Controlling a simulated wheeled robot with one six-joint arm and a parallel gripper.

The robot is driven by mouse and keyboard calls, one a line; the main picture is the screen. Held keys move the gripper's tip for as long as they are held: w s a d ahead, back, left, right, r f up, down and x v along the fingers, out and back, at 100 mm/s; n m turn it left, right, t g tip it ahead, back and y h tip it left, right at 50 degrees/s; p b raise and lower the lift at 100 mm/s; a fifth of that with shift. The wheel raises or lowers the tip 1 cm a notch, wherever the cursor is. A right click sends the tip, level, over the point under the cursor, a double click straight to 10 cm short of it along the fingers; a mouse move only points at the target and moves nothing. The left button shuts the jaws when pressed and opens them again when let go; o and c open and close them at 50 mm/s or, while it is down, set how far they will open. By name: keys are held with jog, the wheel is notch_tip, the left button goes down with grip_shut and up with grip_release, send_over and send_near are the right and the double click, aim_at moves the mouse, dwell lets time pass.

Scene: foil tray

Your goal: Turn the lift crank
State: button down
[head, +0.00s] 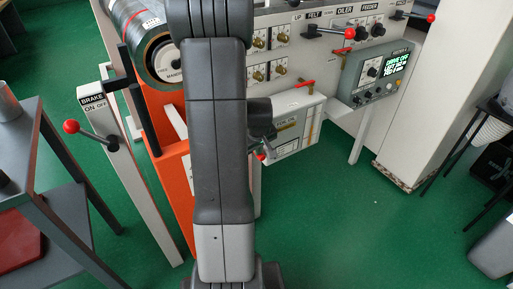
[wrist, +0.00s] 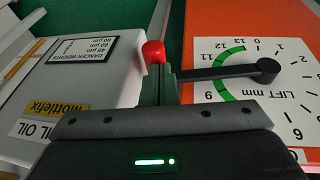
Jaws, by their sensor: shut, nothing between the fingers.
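The lift dial (wrist: 225,105) is a white plate marked "LIFT mm", with numbers and a green arc, on an orange panel in the wrist view. A black bar, seemingly the lift crank's arm (wrist: 225,72), runs left from a round hub over the dial. Its left end is hidden behind my fingers. A red ball knob (wrist: 153,52) shows just past my fingertips; its joint to the bar is hidden. The knob shows as a small red spot in the head view (head: 262,156). My gripper (wrist: 160,78) is shut and empty close to the knob; I cannot tell if they touch.
A white oil box (wrist: 85,80) stands left of my gripper in the wrist view. The brake lever (head: 72,127) and a grey table (head: 40,115) are at left in the head view. My arm covers much of the orange panel (head: 176,190).

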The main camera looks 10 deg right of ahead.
aim_at(262, 154)
jog(key=shift+d+f, duration=0.1)
jog(key=shift+f, duration=0.1)
jog(key=shift+w+d+f+b, duration=0.1)
jog(key=shift+d+f+b, duration=0.15)
jog(key=shift+f+b, duration=0.55)
notch_tip(262, 154, down, 7)
jog(key=b, duration=0.5)
jog(key=shift+d+f, duration=0.15)
jog(key=shift+d, duration=0.15)
jog(key=shift+w+d, duration=0.15)
notch_tip(262, 154, up, 5)
jog(key=p, duration=0.3)
jog(key=shift+w+d+f, duration=0.1)
jog(key=shift+f, duration=0.05)
jog(key=d+r+p, duration=0.1)
jog(key=r+p, duration=0.1)
jog(key=s+d+r+p, duration=0.1)
jog(key=d+r, duration=0.1)
jog(key=r, duration=0.1)
jog(key=d+r+p, duration=0.2)
jog(key=r, duration=0.1)
jog(key=shift+s+p, duration=0.2)
jog(key=shift+p, duration=0.1)
